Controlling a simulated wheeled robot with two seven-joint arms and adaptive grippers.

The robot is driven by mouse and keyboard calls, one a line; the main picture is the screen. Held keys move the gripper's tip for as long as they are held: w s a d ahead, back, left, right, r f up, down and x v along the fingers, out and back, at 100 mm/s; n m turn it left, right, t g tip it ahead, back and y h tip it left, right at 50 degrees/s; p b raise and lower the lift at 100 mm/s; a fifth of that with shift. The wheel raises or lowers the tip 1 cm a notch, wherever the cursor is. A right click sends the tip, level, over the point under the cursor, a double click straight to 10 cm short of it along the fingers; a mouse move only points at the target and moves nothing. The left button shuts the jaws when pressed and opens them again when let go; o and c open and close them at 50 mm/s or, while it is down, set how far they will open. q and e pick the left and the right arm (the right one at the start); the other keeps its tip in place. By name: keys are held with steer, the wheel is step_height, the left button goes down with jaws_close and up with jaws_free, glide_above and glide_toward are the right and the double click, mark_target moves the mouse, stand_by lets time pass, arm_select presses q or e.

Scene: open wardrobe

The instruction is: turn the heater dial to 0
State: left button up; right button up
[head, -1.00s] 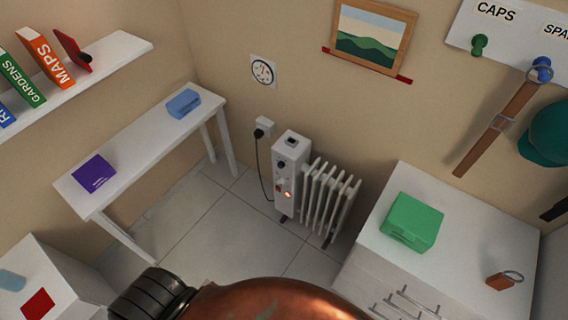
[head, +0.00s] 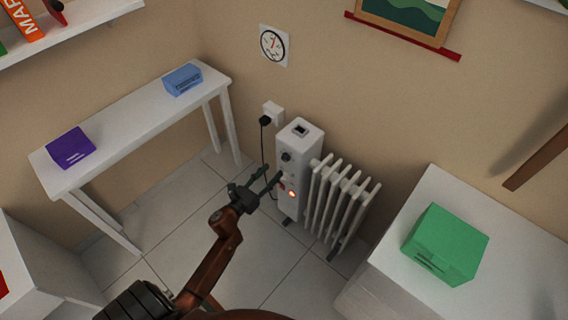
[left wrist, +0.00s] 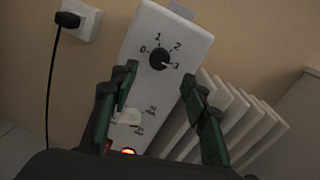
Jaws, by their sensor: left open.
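The white heater (head: 302,136) stands on the floor against the wall, with its ribbed fins on the right. Its dark round dial (head: 286,157) is on the upper front panel. In the left wrist view the dial (left wrist: 159,58) is ringed by 0, 1, 2 and 3, and its pale mark appears to point at 3. My left gripper (head: 271,173) is open in front of the panel, a little below the dial. In the left wrist view its two green fingers spread either side of the panel, with the dial beyond and between their tips. Nothing is between the fingers.
Below the dial are a pale switch (left wrist: 131,117) and a lit orange lamp (left wrist: 128,152). A black plug (head: 265,120) with a hanging cord is left of the heater. A white table (head: 130,125) stands left; a white cabinet (head: 420,215) stands right. The floor between is clear.

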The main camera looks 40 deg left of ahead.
mark_target(284, 159)
arm_select(q)
steer(key=w+b, duration=0.1)
steer(key=w, duration=0.4)
steer(key=shift+w+f, duration=0.1)
steer(key=shift+w, duration=0.85)
arm_select(e)
steer(key=shift+w+a+r, duration=0.3)
steer(key=shift+w+r, duration=0.25)
steer(key=shift+r, duration=0.3)
steer(key=shift+w+a+r, duration=0.3)
steer(key=shift+w+r, duration=0.25)
steer(key=shift+r, duration=0.25)
arm_select(q)
steer(key=shift+d, duration=0.1)
jaws_close()
